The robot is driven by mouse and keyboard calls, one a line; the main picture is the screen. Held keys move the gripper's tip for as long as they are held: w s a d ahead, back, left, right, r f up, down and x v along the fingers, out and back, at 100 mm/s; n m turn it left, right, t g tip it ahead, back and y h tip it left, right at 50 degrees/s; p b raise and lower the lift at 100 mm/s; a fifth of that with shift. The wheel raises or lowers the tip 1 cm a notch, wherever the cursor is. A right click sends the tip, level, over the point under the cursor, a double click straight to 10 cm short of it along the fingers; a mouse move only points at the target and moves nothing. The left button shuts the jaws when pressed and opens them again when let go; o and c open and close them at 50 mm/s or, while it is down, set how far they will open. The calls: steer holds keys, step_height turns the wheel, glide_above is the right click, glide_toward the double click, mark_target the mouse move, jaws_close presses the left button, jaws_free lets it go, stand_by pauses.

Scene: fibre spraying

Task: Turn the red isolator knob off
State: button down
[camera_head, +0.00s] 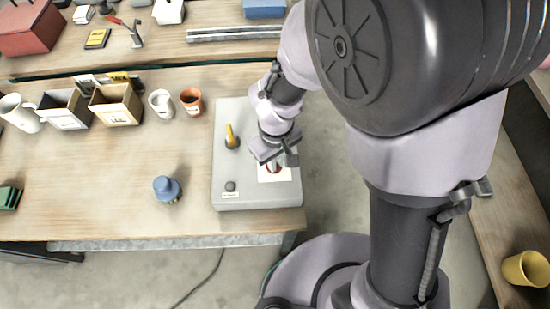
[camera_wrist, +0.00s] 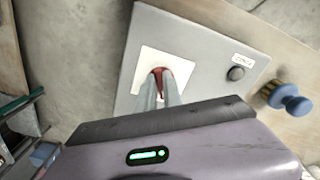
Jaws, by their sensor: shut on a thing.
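The red isolator knob (camera_wrist: 159,74) sits on a white square plate on the grey control box (camera_wrist: 200,40) in the wrist view. My gripper (camera_wrist: 158,82) is shut on the knob, with its two fingers on either side of it. In the head view my gripper (camera_head: 274,162) reaches down over the right part of the box (camera_head: 228,190). Only a little red of the knob (camera_head: 273,170) shows there below the fingers. The exact angle of the knob is hard to tell, because the fingers cover most of it.
On the box are a yellow lever (camera_head: 231,137) and a small dark button (camera_head: 230,186). A blue knobbed object (camera_head: 166,188) stands left of the box on the wooden table (camera_head: 110,215). Cups and small bins (camera_head: 117,104) line the table's back.

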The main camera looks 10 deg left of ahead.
steer(key=shift+n, duration=0.8)
steer(key=c, duration=1.5)
jaws_free()
step_height(320, 180, up, 18)
steer(key=p, duration=0.6)
steer(key=shift+f, duration=0.25)
